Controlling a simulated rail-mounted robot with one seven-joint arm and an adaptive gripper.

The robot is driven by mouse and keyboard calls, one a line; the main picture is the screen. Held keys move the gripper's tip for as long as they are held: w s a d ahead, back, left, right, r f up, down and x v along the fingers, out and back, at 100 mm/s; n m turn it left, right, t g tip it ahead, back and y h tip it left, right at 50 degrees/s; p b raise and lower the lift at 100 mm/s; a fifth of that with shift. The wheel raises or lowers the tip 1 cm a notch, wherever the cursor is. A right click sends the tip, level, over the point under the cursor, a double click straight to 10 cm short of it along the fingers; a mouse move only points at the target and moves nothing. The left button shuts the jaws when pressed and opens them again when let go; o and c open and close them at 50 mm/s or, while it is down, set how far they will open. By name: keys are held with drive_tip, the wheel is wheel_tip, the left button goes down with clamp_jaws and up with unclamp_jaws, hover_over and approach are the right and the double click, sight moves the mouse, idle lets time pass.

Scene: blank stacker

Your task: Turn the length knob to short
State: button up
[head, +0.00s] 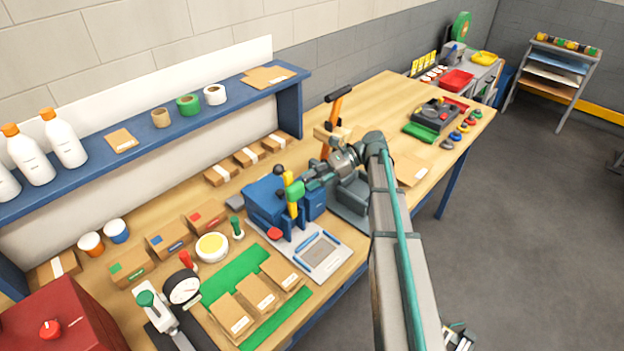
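A blue machine (262,203) with a pale grey base plate (322,262) stands on the wooden bench near the middle of the head view. It carries a yellow upright part (292,208), a green piece (295,189) and a red knob (274,233) low at its front. I cannot tell which part is the length knob, nor read any short marking. My gripper (308,182) is at the upper right of the machine, close to the green piece. Whether it touches anything is unclear. Its fingers are too small and partly hidden to show if they are open.
A black-handled orange lever (335,118) rises behind my gripper. Small cartons (168,240), a dial gauge (183,287) and a green mat (235,274) crowd the bench left of the machine. A blue shelf (150,138) runs along the wall. The bench's far right has bare wood.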

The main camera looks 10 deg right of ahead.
drive_tip(key=v, duration=0.7)
drive_tip(key=shift+d, duration=0.3)
